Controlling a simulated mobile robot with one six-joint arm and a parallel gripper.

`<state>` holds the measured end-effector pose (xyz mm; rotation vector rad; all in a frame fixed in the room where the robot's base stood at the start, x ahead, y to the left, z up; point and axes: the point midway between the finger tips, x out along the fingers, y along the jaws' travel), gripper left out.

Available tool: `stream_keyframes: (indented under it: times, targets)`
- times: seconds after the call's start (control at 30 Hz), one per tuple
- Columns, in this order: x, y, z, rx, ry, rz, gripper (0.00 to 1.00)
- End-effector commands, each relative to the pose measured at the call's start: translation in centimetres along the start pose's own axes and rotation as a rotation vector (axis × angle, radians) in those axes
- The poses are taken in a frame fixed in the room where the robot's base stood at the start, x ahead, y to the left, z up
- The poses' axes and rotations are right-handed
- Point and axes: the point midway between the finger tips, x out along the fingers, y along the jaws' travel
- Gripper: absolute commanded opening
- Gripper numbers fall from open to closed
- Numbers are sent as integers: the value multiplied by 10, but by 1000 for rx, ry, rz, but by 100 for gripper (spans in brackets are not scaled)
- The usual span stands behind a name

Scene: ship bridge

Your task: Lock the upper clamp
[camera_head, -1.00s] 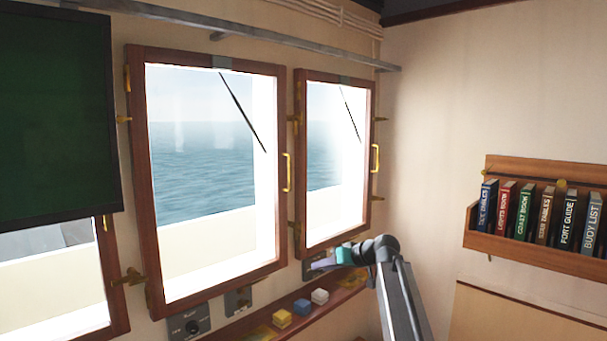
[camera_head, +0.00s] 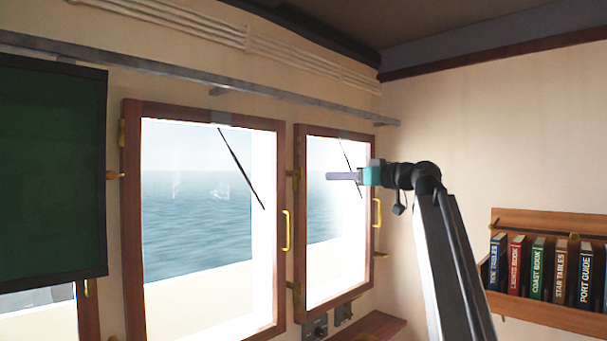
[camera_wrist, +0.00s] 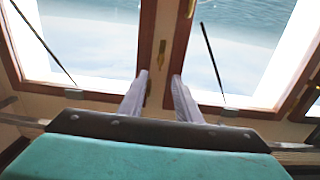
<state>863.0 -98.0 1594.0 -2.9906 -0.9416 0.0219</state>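Two wood-framed windows stand side by side, with brass fittings on the strip between them. An upper brass clamp (camera_head: 294,174) is on that strip, beside the right window's frame. In the wrist view, which looks upside down, a brass fitting (camera_wrist: 161,52) shows on the strip beyond the fingertips. I cannot tell whether the clamp is locked. My gripper (camera_head: 330,176) is raised in front of the right window, fingers pointing left toward the strip. In the wrist view its fingers (camera_wrist: 160,80) are apart with nothing held between them. My arm hides the right window's upper right edge.
The left window (camera_head: 205,205) has a yellow handle (camera_head: 286,230); the right window (camera_head: 335,230) has another (camera_head: 376,213). A metal rail (camera_head: 215,85) runs above. A dark screen (camera_head: 50,170) hangs left. A bookshelf (camera_head: 545,312) is on the right wall.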

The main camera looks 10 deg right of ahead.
Motion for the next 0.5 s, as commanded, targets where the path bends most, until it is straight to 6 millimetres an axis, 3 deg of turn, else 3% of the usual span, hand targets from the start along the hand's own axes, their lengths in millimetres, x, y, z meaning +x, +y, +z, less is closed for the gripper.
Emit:
stream_keyframes:
  times: [0.1,0.5]
  targets:
    - [-3,-3,-11,-10,12,-3,31]
    - [4,-10,-11,-10,12,-12,31]
